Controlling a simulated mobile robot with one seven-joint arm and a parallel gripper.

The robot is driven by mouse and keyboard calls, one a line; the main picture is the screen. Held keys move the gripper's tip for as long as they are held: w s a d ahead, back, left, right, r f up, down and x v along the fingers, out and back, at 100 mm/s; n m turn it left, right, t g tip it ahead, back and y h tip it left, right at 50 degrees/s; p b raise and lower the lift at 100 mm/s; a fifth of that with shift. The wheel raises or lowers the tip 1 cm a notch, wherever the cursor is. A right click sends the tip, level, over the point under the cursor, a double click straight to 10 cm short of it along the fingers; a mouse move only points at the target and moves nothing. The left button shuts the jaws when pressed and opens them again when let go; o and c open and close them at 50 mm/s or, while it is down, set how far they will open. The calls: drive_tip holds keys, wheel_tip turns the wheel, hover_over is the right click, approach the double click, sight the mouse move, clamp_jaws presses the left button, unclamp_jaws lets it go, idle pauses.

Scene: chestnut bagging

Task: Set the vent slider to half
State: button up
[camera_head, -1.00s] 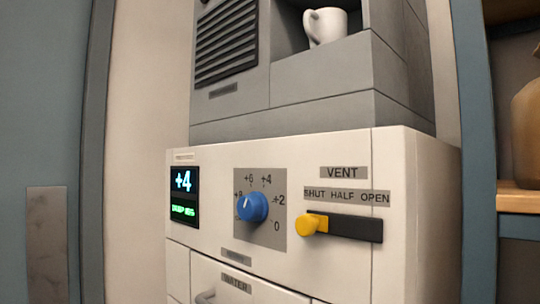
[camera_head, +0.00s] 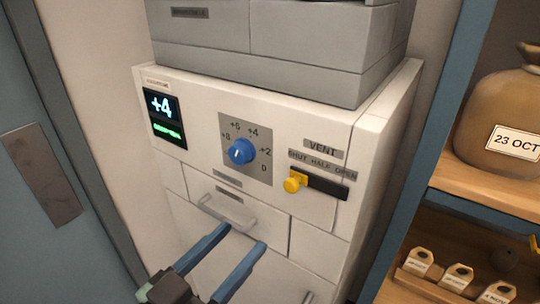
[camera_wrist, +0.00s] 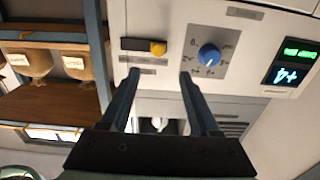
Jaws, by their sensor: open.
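The vent slider (camera_head: 318,184) is a dark horizontal slot on the white cabinet front, under a VENT label and the words SHUT, HALF, OPEN. Its yellow knob (camera_head: 294,182) sits at the slot's left end, below SHUT. The wrist view is upside down and shows the yellow knob (camera_wrist: 158,48) at the slot's right end. My gripper (camera_head: 241,237) is open and empty, with two blue fingers apart. In the head view it appears below and left of the knob. In the wrist view my gripper (camera_wrist: 160,73) has the knob between and beyond its fingertips, not visibly touched.
A blue dial (camera_head: 242,151) and a display (camera_head: 164,118) reading +4 are left of the slider. A drawer with a handle (camera_head: 228,210) is below. A shelf at right holds a sack (camera_head: 503,125) dated 23 OCT and several tags (camera_head: 458,276).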

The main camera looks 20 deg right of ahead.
sight(289, 186)
drive_tip(key=p+x, duration=0.1)
drive_tip(key=x, duration=0.3)
drive_tip(key=p+x, duration=0.2)
drive_tip(key=x, duration=0.1)
drive_tip(key=p+x, duration=0.2)
drive_tip(key=x, duration=0.2)
drive_tip(key=shift+d+r, duration=0.35)
drive_tip(key=shift+r, duration=0.05)
drive_tip(key=shift+w+d+f+p, duration=0.15)
drive_tip(key=shift+w+d+p, duration=0.25)
drive_tip(key=shift+d, duration=0.05)
clamp_jaws()
idle(0.6)
